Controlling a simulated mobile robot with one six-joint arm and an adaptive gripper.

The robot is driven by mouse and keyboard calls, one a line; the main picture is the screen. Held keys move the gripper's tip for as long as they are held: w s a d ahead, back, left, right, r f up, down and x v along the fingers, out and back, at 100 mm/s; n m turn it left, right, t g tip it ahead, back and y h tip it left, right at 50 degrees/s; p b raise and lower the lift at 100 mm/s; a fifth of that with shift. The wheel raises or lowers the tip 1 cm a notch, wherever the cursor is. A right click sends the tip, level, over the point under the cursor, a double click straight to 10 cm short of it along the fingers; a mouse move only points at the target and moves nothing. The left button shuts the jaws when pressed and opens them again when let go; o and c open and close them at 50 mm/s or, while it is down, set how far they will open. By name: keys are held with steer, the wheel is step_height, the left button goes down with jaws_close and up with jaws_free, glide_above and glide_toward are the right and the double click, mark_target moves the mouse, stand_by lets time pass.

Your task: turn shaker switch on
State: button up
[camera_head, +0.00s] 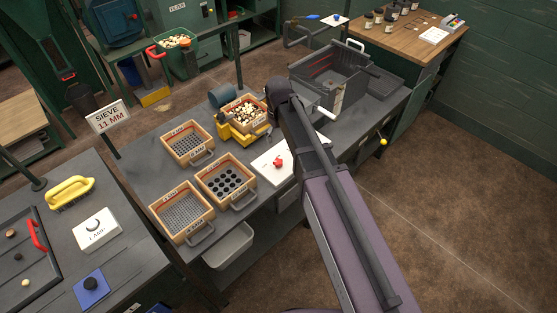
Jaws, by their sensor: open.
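A white switch box (262,164) with a red knob (278,162) lies on the grey bench, just left of my arm. It is likely the shaker switch, but I cannot read a label on it, and my arm hides part of its right side. The knob's setting is too small to tell. The yellow shaker (231,134) stands behind the box and carries a wooden sieve tray (262,118) full of pale and dark pieces. My arm reaches from the lower right up over the bench. My gripper does not show.
Several wooden sieves, such as one with large holes (226,180), lie left of the box. A grey metal bin (340,75) stands behind my arm. A separate white lamp switch (96,229) and yellow brush (70,192) are on the left bench. Open floor lies to the right.

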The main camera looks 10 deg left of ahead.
mark_target(279, 162)
steer(key=shift+f, duration=0.15)
step_height(279, 162, down, 14)
steer(key=b, duration=1.3)
steer(key=shift+r+b, duration=0.2)
steer(key=shift+b, duration=0.2)
steer(key=shift+d, duration=0.1)
steer(key=c, duration=1.1)
